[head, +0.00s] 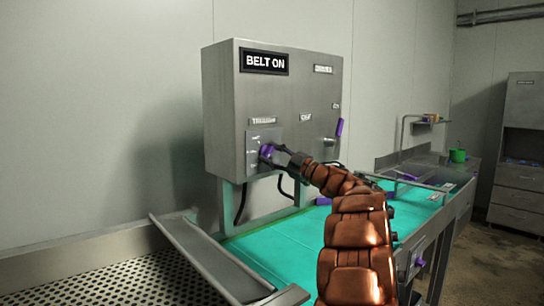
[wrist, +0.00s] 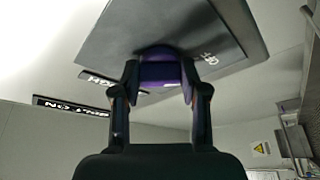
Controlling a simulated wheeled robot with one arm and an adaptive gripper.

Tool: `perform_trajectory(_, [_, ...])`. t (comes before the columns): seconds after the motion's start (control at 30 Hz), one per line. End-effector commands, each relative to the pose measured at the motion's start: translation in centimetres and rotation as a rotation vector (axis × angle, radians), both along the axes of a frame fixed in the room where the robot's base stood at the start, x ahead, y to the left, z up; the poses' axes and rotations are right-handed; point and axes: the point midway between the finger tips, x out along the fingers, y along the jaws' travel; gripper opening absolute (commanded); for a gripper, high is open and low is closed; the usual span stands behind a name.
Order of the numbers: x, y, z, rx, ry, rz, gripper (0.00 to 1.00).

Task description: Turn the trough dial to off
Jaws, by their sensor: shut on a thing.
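The trough dial (head: 266,150) is a purple knob on a small plate (head: 254,137) at the lower left of the grey control box's front. In the wrist view the purple dial (wrist: 162,72) sits between both fingers of my gripper (wrist: 160,88), against the dark plate (wrist: 150,30). My gripper (head: 271,155) is shut on the dial, with a finger at each side. Pale lettering (wrist: 209,58), seemingly OFF, shows on the plate right of the dial in the wrist view. The dial's exact pointing direction is hidden by the fingers.
The control box (head: 225,110) carries a BELT ON display (head: 264,62) and another purple handle (head: 340,127) on its right. Below runs a green belt (head: 270,245), with a perforated metal tray (head: 130,285) at left. A green cup (head: 457,156) stands far right.

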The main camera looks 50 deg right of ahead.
Motion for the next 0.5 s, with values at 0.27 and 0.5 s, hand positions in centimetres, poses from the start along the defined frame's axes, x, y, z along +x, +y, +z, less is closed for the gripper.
perform_trajectory(0.27, [-0.01,0.02,0.14,-0.001,-0.002,-0.001,0.50])
perform_trajectory(0.5, [0.00,0.02,0.07,-0.001,-0.002,0.000,0.69])
